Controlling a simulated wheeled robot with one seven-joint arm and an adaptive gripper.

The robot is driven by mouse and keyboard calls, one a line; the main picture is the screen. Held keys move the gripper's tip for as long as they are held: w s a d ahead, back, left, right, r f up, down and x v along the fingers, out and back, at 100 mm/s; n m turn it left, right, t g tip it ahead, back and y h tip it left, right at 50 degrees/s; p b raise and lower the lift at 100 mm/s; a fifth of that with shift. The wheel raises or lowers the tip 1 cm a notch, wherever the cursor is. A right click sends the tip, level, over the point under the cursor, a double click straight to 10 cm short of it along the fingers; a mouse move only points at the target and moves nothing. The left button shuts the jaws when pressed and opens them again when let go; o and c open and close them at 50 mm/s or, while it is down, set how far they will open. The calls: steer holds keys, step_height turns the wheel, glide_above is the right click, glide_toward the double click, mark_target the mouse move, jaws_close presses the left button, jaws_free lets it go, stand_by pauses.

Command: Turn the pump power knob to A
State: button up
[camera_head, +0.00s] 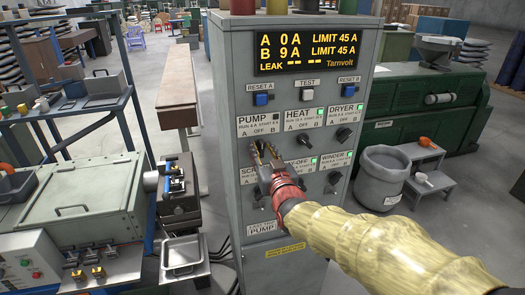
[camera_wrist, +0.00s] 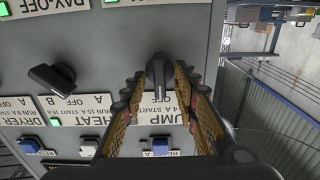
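The grey control panel (camera_head: 230,120) stands upright in the middle of the head view. The pump knob (camera_wrist: 158,78) is dark and lies between my fingers in the wrist view, where the panel appears upside down. It looks roughly in line with the middle of its PUMP label (camera_wrist: 160,108), which reads A, OFF, B; which end points is unclear. In the head view my fingers largely hide this knob. My gripper (camera_head: 264,152) is open, with one finger on each side of the knob and a small gap showing on both sides.
The heat knob (camera_head: 306,142) and dryer knob (camera_head: 344,134) sit to the right, with more knobs below. The display (camera_head: 307,52) reads A 0 A, B 9 A. Blue reset buttons (camera_head: 261,99) are above. The pump's indicator (camera_head: 276,117) looks dark; heat's (camera_head: 320,111) is green.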

steer(key=shift+c, duration=0.6)
jaws_close()
steer(key=shift+f+b, duration=0.1)
steer(key=shift+b, duration=0.25)
steer(key=n+b, duration=0.3)
steer(key=shift+a+f+n, duration=0.1)
steer(key=shift+f+n, duration=0.05)
steer(key=shift+n, duration=0.25)
steer(key=n+b, duration=0.4)
steer(key=n, duration=0.1)
steer(key=shift+a, duration=0.1)
steer(key=shift+o, duration=0.3)
jaws_free()
steer(key=shift+o, duration=0.3)
